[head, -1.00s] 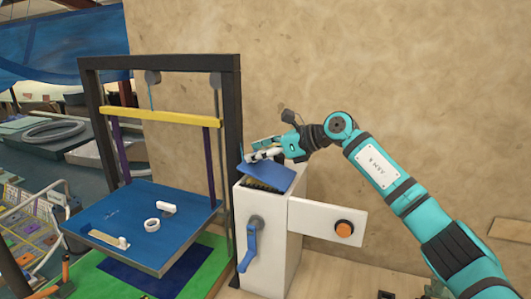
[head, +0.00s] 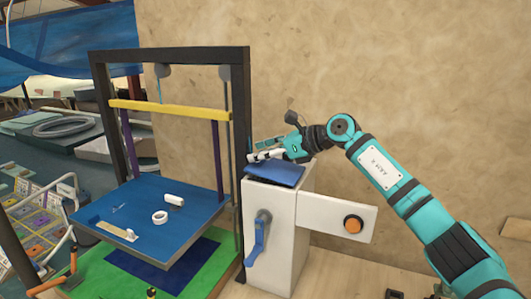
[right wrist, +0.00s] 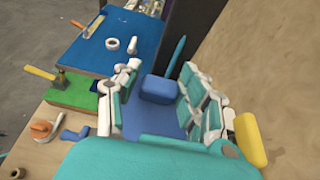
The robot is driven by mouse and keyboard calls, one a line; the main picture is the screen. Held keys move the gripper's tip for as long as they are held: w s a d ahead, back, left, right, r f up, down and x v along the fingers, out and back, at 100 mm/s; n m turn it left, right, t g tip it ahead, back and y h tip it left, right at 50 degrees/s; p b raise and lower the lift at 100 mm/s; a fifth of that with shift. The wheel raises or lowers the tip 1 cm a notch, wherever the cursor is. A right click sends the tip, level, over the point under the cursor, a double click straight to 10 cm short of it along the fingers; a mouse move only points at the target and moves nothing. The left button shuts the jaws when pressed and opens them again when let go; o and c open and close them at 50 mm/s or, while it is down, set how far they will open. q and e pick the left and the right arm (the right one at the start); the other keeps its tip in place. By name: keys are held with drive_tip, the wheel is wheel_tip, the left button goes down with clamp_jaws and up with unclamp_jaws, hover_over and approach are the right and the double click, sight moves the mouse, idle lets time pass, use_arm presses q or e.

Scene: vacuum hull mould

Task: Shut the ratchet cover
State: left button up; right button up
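The ratchet cover is a blue plate (head: 275,175) on top of the white ratchet housing (head: 281,225). It lies nearly flat, with a slight tilt. In the right wrist view, a blue surface that looks like the cover (right wrist: 168,122) shows between my fingers, with a raised blue block (right wrist: 159,88) at its far end. My right gripper (head: 266,155) is at the cover's back edge, just over it. Its two fingers are spread apart in the right wrist view (right wrist: 161,72), with nothing clamped. Contact with the cover is hard to tell. My left gripper is not in view.
A blue crank handle (head: 258,238) hangs on the housing's front. A white panel with an orange knob (head: 353,224) sticks out to the right. A dark frame with a yellow bar (head: 168,110) and blue platform (head: 120,215) stands left. A bare wall is close behind.

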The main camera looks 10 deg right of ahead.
drive_tip(key=o, duration=0.3)
drive_tip(key=shift+w+a+f, duration=0.2)
drive_tip(key=shift+w+a, duration=0.05)
drive_tip(key=shift+a, duration=0.2)
drive_tip(key=shift+s+d+r, duration=0.2)
drive_tip(key=shift+d, duration=0.45)
drive_tip(key=v, duration=1.1)
drive_tip(key=shift+s+a+r, duration=0.1)
drive_tip(key=shift+s, duration=0.05)
